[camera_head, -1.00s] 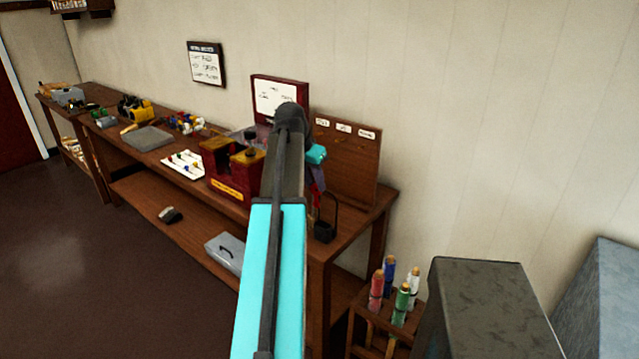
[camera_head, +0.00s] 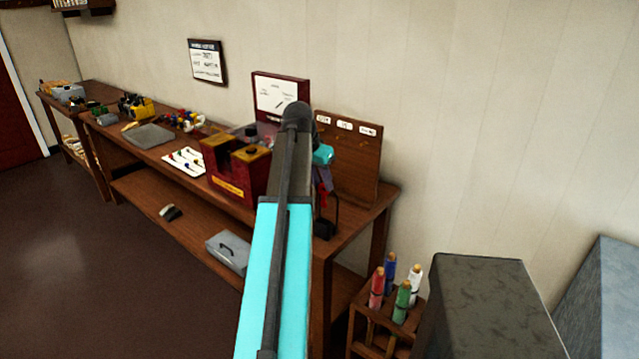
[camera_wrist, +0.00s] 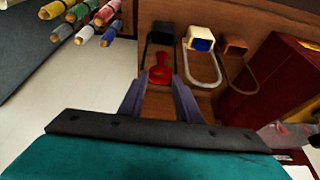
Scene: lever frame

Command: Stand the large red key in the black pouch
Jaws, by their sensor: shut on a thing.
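The large red key (camera_wrist: 160,74) is between the purple fingertips of my gripper (camera_wrist: 161,82) in the wrist view, and the gripper is shut on it. The key (camera_head: 323,198) also shows in the head view, below my gripper (camera_head: 322,181) and above the black pouch (camera_head: 325,230). The pouch stands near the right end of the bench and has a tall thin hoop. In the wrist view the pouch (camera_wrist: 160,37) lies just beyond the key. I cannot tell whether the key's lower end is inside the pouch or touching it.
In the wrist view, a white pouch with blue inside (camera_wrist: 200,33) and a brown pouch (camera_wrist: 236,42) stand beside the black one. A dark red box (camera_head: 232,180) and an upright wooden board (camera_head: 352,160) are close by. A rack of coloured tubes (camera_head: 365,318) stands off the bench end.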

